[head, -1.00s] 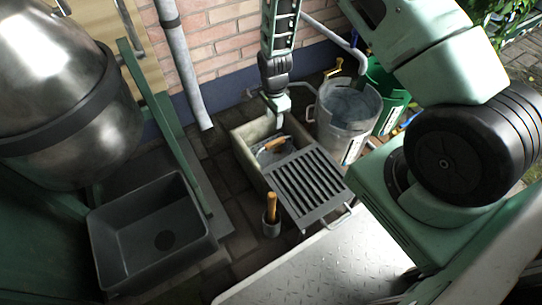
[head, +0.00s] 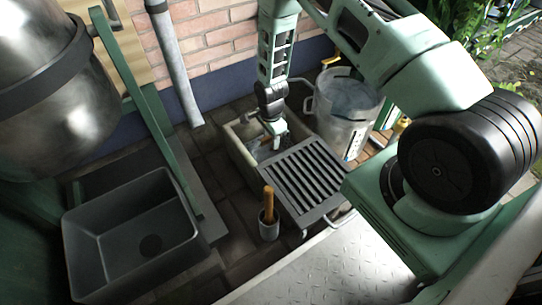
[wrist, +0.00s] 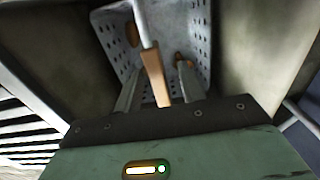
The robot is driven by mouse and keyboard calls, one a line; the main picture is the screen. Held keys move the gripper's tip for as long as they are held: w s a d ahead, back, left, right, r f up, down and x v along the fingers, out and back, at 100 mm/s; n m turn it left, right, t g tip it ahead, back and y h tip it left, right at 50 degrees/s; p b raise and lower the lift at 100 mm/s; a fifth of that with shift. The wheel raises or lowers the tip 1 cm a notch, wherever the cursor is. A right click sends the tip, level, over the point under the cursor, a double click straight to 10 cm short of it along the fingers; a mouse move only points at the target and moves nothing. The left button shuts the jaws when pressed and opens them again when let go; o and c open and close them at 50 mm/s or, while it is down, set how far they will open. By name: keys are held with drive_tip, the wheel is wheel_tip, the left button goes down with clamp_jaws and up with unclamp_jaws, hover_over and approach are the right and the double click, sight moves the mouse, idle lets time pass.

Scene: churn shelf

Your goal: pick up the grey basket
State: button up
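The grey basket (wrist: 112,38) shows in the wrist view as a perforated grey bin inside a pale stone trough (head: 237,148). Its thin handle carries a wooden grip (wrist: 153,75), which lies between my two fingers in that view. My gripper (wrist: 158,68) is open, with a gap on each side of the grip; I cannot tell whether the fingers are level with it. In the head view my gripper (head: 276,143) is down at the trough's opening and hides most of the basket.
A slatted grey grate (head: 308,180) covers the trough's near right part. A small cup with a wooden-handled tool (head: 268,225) stands in front. A dark sink-like tub (head: 135,235) is at left, below a steel drum (head: 60,100).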

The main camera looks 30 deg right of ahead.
wheel_tip(320, 180, down, 2)
drive_tip(key=shift+f+b, duration=0.25)
drive_tip(key=shift+b, duration=0.3)
clamp_jaws()
drive_tip(key=shift+r, duration=0.15)
wheel_tip(320, 180, up, 18)
drive_tip(key=p, duration=0.9)
